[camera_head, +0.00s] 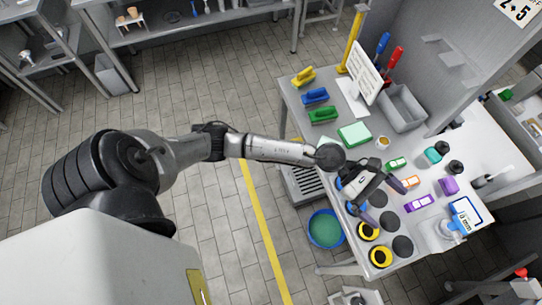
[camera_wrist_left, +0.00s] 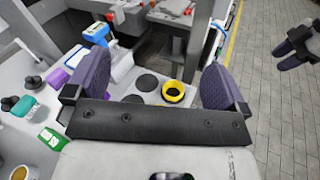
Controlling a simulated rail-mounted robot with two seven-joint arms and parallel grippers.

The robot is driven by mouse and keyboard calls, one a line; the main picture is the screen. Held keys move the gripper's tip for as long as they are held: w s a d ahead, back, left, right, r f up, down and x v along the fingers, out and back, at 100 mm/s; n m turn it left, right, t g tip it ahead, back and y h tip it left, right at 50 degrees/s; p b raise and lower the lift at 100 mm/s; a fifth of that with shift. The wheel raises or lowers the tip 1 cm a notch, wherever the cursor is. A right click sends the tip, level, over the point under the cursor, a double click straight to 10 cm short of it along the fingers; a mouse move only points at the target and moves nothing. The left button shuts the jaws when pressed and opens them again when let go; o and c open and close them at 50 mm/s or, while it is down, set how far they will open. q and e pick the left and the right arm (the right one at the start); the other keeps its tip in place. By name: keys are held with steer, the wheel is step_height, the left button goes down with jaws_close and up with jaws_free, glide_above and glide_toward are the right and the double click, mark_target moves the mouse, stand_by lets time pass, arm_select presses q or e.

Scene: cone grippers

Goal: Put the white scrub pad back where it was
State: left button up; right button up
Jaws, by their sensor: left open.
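A pale white pad with green edges (camera_head: 354,134) lies flat on the grey counter (camera_head: 300,103), behind my left gripper; I cannot tell for sure that it is the white scrub pad. My left gripper (camera_head: 368,204) is over the counter's front part, near the dark round discs. In the left wrist view its two purple-grey fingers (camera_wrist_left: 155,75) are wide apart with nothing between them. A dark two-fingered gripper at the upper right of the wrist view, seemingly my right gripper (camera_wrist_left: 296,42), hangs over the floor.
Yellow (camera_head: 303,76), blue (camera_head: 316,96) and green (camera_head: 323,115) brushes line the counter's left side. A grey bin (camera_head: 402,107) and white sign (camera_head: 362,72) stand behind. A green-filled bucket (camera_head: 326,229) stands below.

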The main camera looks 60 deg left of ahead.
arm_select(q)
steer(key=a+r+n+t+y, duration=0.25)
steer(key=n+t, duration=0.35)
steer(key=n, duration=0.5)
steer(key=a+r+n+t+y, duration=0.1)
steer(key=a+n+t+y, duration=0.15)
steer(key=n+t, duration=0.6)
steer(key=s+a+f+n+g+y, duration=0.2)
steer(key=s+a+f+n+y, duration=0.15)
steer(key=n+y, duration=0.45)
steer(key=s+a+f+n+g+y, duration=0.25)
steer(key=a+f+n, duration=0.2)
steer(key=n, duration=0.65)
steer(key=s+f+n+g, duration=0.5)
steer(key=s+n+g, duration=0.1)
steer(key=s, duration=0.4)
steer(key=s+a+f+n+g, duration=0.1)
steer(key=s+f+n+g, duration=0.4)
steer(key=s, duration=0.4)
steer(key=shift+s+a+n+g, duration=0.2)
steer(key=shift+s+n+g, duration=0.25)
steer(key=shift+g, duration=0.15)
steer(key=shift+y, duration=0.25)
step_height(320, 180, up, 22)
steer(key=p, duration=2.2)
